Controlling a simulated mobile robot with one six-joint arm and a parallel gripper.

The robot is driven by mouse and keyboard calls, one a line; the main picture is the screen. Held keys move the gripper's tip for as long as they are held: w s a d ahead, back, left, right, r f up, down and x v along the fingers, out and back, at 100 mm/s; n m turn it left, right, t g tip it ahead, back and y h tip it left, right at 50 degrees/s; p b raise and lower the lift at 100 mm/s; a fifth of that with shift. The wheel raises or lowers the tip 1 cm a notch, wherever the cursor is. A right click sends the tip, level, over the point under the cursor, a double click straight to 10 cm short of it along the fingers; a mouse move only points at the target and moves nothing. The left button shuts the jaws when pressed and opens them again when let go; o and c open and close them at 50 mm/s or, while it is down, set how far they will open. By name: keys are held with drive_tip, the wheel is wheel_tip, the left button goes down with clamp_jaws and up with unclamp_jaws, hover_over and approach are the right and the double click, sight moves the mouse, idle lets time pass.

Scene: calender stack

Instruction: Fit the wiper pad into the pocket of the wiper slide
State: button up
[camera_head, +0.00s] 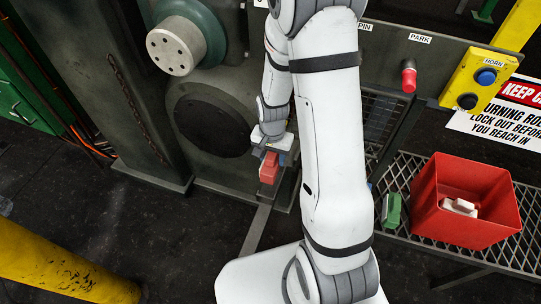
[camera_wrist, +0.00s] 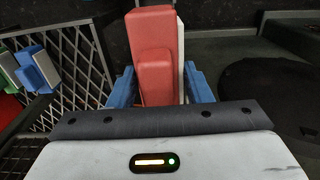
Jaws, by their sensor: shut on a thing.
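A red block with a white layer along one side, seemingly the wiper pad (camera_head: 268,168), is held at the end of my arm in front of the dark machine. It also shows upright in the wrist view (camera_wrist: 154,58), with the white layer on its right. My gripper (camera_head: 270,150) is shut on it; its blue fingers are on either side in the wrist view (camera_wrist: 162,88). The pad's far end and any contact beyond it are hidden. I cannot clearly make out the wiper slide or its pocket.
A red bin (camera_head: 468,232) with white pieces stands on a mesh shelf (camera_head: 407,178) at right, beside a green block (camera_head: 392,210). The machine frame (camera_head: 150,90) has a protruding round roller end (camera_head: 176,46). A yellow post (camera_head: 65,272) is lower left.

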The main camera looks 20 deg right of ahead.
sight(272, 167)
drive_tip(key=shift+f+b, duration=2.25)
drive_tip(key=shift+f, duration=0.7)
drive_tip(key=shift+f+b, duration=2)
drive_tip(key=shift+f, duration=0.2)
drive_tip(key=o, duration=1.3)
drive_tip(key=shift+r, duration=0.1)
wheel_tip(272, 167, up, 8)
drive_tip(key=shift+f+p, duration=0.15)
drive_tip(key=shift+p, duration=0.7)
